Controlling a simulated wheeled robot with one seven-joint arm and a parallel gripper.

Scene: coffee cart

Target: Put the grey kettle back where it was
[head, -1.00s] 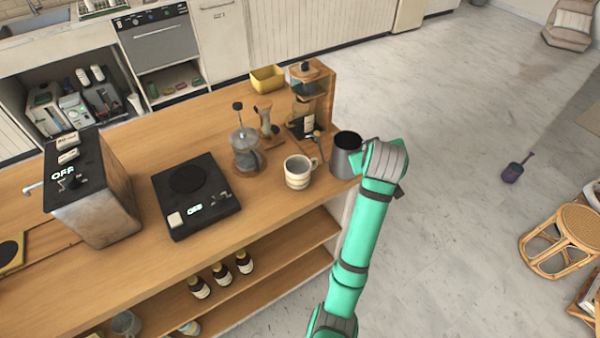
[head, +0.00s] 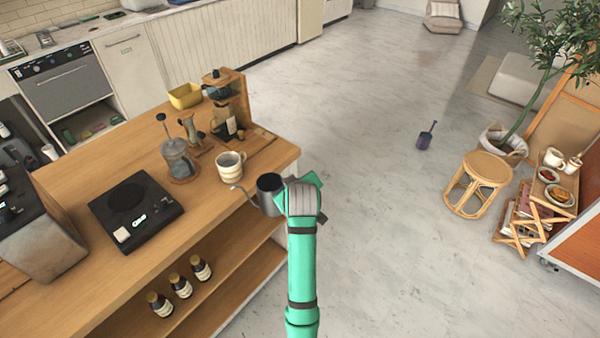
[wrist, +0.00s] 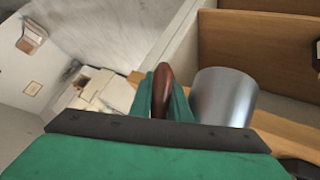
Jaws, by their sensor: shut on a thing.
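The grey kettle (head: 269,198) is a dark-mouthed metal pot with a thin curved spout (head: 241,191) pointing left. In the head view it overlaps the front right edge of the wooden counter (head: 222,207); it appears held in the air, upright or nearly so. In the wrist view its shiny side (wrist: 224,98) is right of the fingers. My gripper (wrist: 163,90) is shut on the kettle's brown handle (wrist: 162,86). In the head view my green and grey wrist hides the fingers and handle.
A striped mug (head: 230,167), a glass press (head: 178,160) and a wooden stand with a grinder (head: 225,105) are near the kettle. A black hot plate (head: 135,208) reading OFF is farther left. A lower shelf holds several bottles.

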